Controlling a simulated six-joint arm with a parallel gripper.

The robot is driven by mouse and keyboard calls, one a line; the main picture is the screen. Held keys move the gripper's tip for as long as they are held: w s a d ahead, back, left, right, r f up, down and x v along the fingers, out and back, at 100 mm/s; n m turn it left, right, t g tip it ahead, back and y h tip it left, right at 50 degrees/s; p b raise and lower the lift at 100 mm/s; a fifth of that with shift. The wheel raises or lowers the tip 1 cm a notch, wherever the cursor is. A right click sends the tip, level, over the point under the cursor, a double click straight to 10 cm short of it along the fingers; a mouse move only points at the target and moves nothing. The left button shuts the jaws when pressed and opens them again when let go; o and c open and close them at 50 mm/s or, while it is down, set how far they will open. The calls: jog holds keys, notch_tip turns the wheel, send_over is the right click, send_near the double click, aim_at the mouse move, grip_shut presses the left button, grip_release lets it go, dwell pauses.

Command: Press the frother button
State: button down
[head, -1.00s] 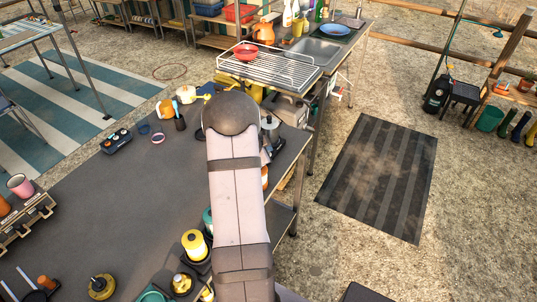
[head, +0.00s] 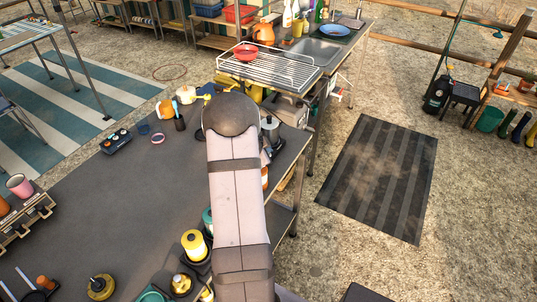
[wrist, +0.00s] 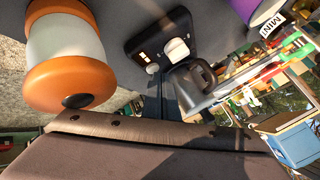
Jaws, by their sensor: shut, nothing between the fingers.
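In the wrist view, a black device (wrist: 160,40) stands on the dark table top. It has a row of small lit marks and a pale rounded button (wrist: 176,49). I cannot tell for sure whether this is the frother. A dark rounded part (wrist: 193,77) shows just beside it. My gripper (wrist: 150,128) shows as a large brown-grey body across the lower wrist view, below and apart from the pale button. It is shut and empty; its fingertips are not clear. In the head view my arm hides the gripper and the space under it.
An orange-and-white rounded container (wrist: 65,55) stands close on the left in the wrist view. In the head view, a black control box (head: 116,141), a pink ring (head: 158,138) and a yellow canister (head: 194,244) are on the table (head: 120,205). Its middle left is clear.

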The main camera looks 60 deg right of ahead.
jog(key=shift+s+a+f, duration=0.15)
jog(key=shift+a+f, duration=0.15)
jog(key=shift+f, duration=0.3)
dwell(0.5)
jog(key=shift+r, duration=0.2)
jog(key=shift+d+r+p, duration=0.15)
jog(key=shift+r+p, duration=0.5)
jog(key=shift+p, duration=0.05)
jog(key=shift+d+r, duration=0.1)
jog(key=shift+r, duration=0.1)
notch_tip(320, 180, up, 5)
jog(key=p, duration=0.5)
jog(key=shift+w, duration=0.25)
dwell(0.4)
